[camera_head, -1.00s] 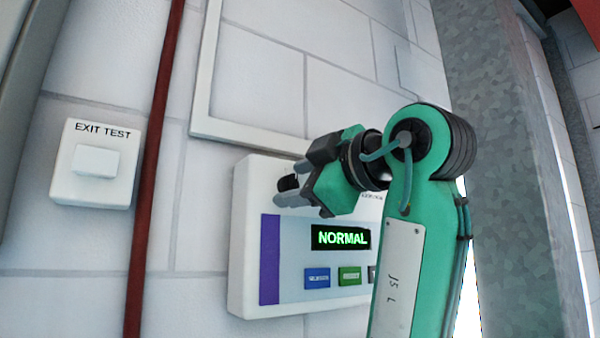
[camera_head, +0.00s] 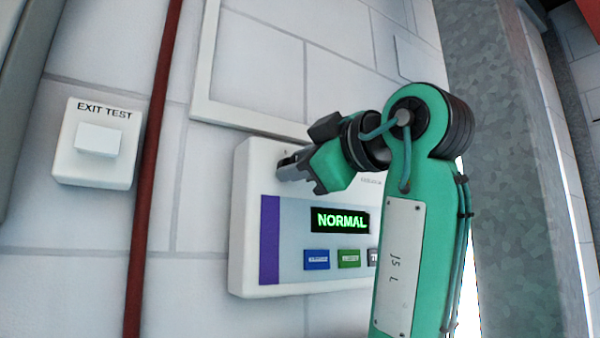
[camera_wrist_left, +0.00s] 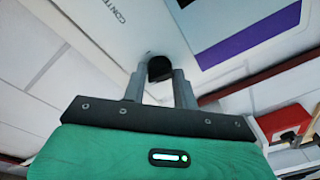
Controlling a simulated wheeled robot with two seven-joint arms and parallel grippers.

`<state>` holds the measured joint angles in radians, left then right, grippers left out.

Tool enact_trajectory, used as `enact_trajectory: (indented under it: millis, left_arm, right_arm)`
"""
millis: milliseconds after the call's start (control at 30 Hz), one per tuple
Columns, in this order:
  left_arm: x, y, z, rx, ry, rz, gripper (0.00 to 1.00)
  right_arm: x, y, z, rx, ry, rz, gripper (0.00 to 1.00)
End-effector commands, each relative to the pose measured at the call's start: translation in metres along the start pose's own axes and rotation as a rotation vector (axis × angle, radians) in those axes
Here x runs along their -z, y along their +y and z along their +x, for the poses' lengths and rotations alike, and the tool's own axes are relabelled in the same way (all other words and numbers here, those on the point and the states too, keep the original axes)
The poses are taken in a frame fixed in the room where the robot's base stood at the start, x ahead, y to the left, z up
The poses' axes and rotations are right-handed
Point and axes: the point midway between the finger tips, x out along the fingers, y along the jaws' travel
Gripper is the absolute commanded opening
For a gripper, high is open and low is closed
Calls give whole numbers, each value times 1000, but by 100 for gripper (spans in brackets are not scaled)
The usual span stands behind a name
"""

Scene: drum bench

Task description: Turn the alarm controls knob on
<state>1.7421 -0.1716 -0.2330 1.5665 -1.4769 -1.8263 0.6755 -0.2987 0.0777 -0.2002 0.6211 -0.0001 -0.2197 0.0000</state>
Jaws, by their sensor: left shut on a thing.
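A white alarm control panel (camera_head: 247,272) is fixed to the wall, with a green NORMAL display (camera_head: 340,220), a purple strip and several coloured buttons. My left gripper (camera_head: 283,170) is at the upper left of the panel, its fingers shut on the black knob. In the left wrist view the knob (camera_wrist_left: 159,68) sits between the two fingertips of the left gripper (camera_wrist_left: 160,82). In the head view the fingers mostly hide the knob. The knob's marking cannot be read. My right gripper is not in view.
A white EXIT TEST switch (camera_head: 98,142) is on the wall to the left. A dark red vertical pipe (camera_head: 150,180) runs between it and the panel. A white frame (camera_head: 245,117) is above the panel. A grey column (camera_head: 510,200) stands at right.

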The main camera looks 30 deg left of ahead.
Motion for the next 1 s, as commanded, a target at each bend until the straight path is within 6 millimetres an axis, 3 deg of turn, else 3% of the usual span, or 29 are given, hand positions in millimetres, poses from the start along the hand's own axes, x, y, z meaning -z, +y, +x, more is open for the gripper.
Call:
enact_trajectory:
  millis: [300, 1000]
  left_arm:
    - [-3, -3, 0, -35, 23, 284, 6]
    - [-2, -4, 0, -106, 75, 941, 6]
  right_arm:
    - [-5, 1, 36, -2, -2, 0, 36]
    - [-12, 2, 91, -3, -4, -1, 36]
